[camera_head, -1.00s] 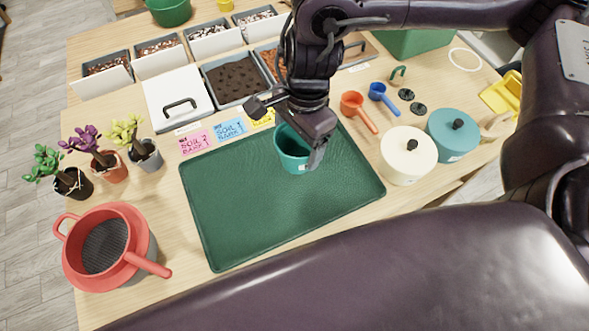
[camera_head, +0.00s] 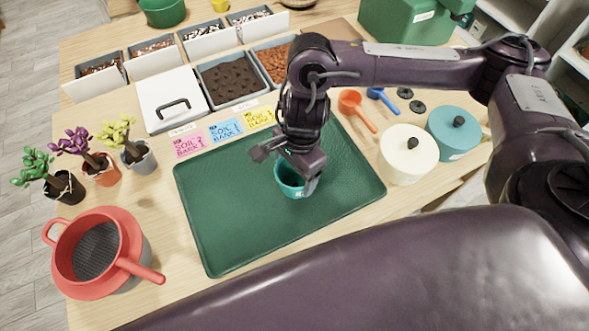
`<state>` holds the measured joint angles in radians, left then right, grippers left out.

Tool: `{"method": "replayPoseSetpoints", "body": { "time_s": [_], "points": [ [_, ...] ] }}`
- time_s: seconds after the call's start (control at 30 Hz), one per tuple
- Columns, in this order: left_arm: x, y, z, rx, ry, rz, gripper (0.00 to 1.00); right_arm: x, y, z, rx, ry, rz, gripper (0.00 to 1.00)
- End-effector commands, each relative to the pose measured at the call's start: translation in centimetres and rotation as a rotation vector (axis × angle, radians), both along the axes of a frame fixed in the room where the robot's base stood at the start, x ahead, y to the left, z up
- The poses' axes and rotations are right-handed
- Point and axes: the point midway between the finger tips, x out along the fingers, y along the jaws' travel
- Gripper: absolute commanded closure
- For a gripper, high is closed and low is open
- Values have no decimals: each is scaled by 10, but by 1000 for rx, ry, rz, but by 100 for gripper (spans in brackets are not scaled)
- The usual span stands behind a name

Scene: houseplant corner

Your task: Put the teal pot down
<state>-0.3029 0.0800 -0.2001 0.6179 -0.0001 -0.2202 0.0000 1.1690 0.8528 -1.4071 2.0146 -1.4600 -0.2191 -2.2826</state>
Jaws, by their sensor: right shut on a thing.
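The teal pot (camera_head: 289,180) is upright over the upper right part of the dark green tray (camera_head: 235,235). My right gripper (camera_head: 306,180) is shut on the pot's rim at its right side and hides part of it. I cannot tell whether the pot's base touches the tray. My left gripper is not in view; a large dark arm link of mine crosses the bottom of the picture.
Behind the tray lie pink, blue and yellow cards (camera_head: 226,129) and soil bins (camera_head: 231,81). Three small plants (camera_head: 102,164) and a red sieve (camera_head: 98,250) stand left. White (camera_head: 406,157) and teal (camera_head: 453,135) lidded jars stand right. The tray's left and front are clear.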

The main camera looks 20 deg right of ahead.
Motion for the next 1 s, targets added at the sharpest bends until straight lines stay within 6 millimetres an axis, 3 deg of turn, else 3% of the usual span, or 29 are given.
{"method": "replayPoseSetpoints", "body": {
  "time_s": [0.23,0.27,0.43,0.77,1.0],
  "points": [
    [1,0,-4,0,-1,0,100,0,0,-4,1,0,1,45],
    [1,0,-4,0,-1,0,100,0,0,-4,1,0,1,21],
    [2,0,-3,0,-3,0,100,0,0,-2,1,0,1,0],
    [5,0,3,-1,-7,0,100,0,0,4,0,-1,1,0],
    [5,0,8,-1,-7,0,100,3,-4,40,0,-8,3,0]
  ]
}}
